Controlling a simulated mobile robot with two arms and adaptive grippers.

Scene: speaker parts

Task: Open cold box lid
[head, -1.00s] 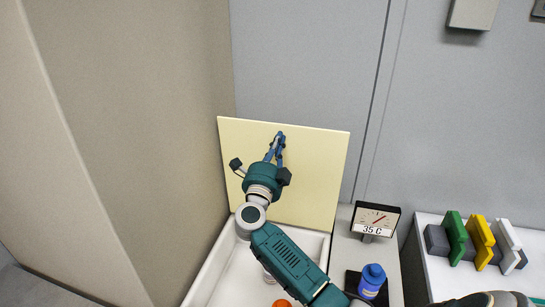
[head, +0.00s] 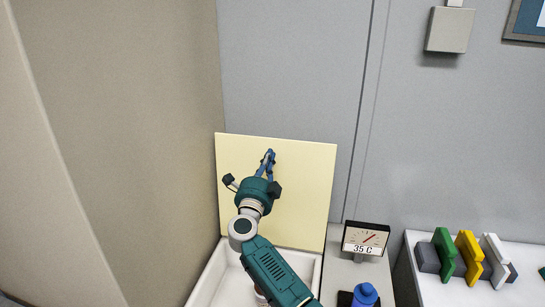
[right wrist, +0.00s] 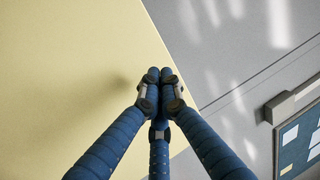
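The pale yellow cold box lid (head: 305,190) stands raised, nearly upright, at the back of the white cold box (head: 310,267). The box's opening shows below it, partly hidden by my right arm. My right gripper (head: 270,156) is in front of the lid's upper part. In the right wrist view its blue fingers (right wrist: 160,75) are together at the tips, with nothing seen between them. The lid (right wrist: 70,70) fills the left of that view, with its edge running behind the fingers. I cannot tell whether they touch it. My left gripper is not in view.
A gauge reading 35 C (head: 366,238) and a blue-capped bottle (head: 365,295) stand right of the box. Green (head: 444,252), yellow (head: 469,256) and white (head: 494,259) pieces stand in a grey holder on a white surface. A beige wall is close on the left.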

